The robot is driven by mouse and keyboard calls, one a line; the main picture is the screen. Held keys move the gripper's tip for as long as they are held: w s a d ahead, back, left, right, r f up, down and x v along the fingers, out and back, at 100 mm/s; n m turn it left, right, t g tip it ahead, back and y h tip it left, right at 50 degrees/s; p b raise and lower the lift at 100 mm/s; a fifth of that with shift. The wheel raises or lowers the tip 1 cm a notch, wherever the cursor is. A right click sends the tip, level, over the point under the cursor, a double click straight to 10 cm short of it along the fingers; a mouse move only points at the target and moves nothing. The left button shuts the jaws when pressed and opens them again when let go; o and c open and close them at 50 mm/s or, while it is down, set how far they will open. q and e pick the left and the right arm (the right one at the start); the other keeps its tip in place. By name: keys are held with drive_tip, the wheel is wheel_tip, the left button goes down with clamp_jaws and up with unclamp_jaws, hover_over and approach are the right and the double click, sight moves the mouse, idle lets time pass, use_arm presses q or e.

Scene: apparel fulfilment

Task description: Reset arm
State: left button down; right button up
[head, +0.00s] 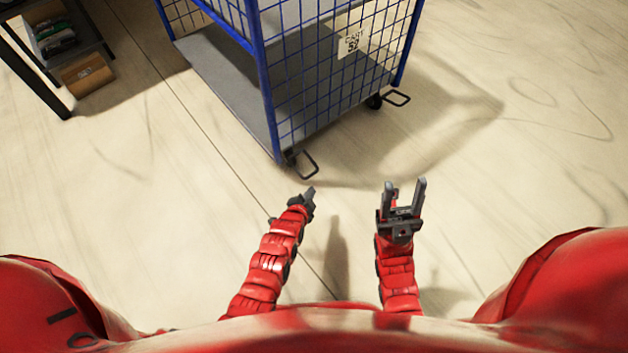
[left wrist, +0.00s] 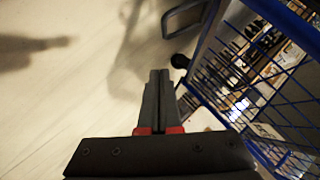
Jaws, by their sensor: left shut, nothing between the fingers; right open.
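My left gripper (head: 310,192) is at the end of the red arm on the left, in front of the cart's near corner. It is shut with nothing between its fingers. Its closed fingers (left wrist: 158,80) also show in the left wrist view, pointing away over the floor. My right gripper (head: 405,186) is at the end of the red arm on the right. Its two fingers stand apart, and it is open and empty. Both grippers are held above the floor and apart from each other.
A blue wire cart (head: 330,70) with a grey base and a label stands just beyond the grippers. It also shows at the right of the left wrist view (left wrist: 225,60). A dark shelf (head: 35,80) with boxes is at the upper left. The floor to the right is clear.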

use_arm(q)
drive_tip(key=shift+s+a+r, duration=0.25)
drive_tip(key=shift+s+r, duration=0.05)
drive_tip(key=shift+s, duration=0.2)
